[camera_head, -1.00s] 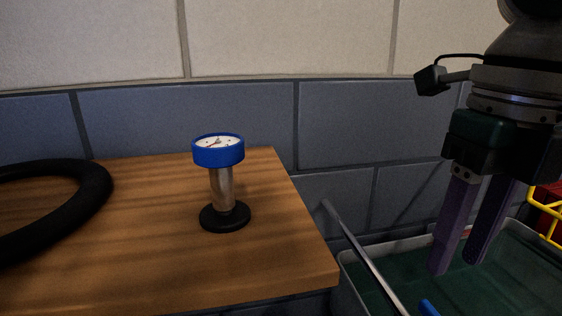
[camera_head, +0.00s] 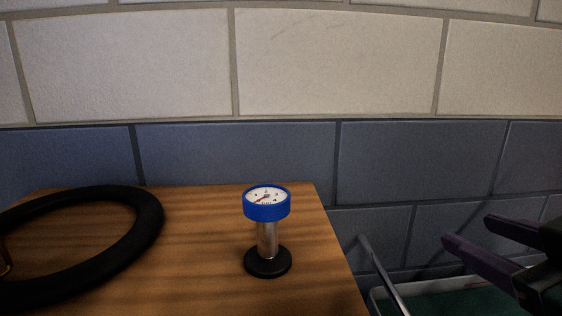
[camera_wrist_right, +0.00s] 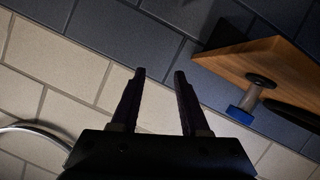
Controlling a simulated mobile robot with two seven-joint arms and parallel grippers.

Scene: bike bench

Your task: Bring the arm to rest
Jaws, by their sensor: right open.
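My right gripper (camera_head: 466,232) is at the right edge of the head view, its purple fingers spread, empty and pointing left towards the wall. It is to the right of the wooden bench and above a bin. In the right wrist view the gripper (camera_wrist_right: 160,74) shows two parted fingers with nothing between them, the wall behind. My left gripper is not in view.
A gauge with a blue rim (camera_head: 266,212) stands upright on the wooden bench top (camera_head: 200,240). A black tyre (camera_head: 150,222) lies at the left. A grey bar (camera_head: 382,272) and a bin with a green inside (camera_head: 450,303) are at the lower right.

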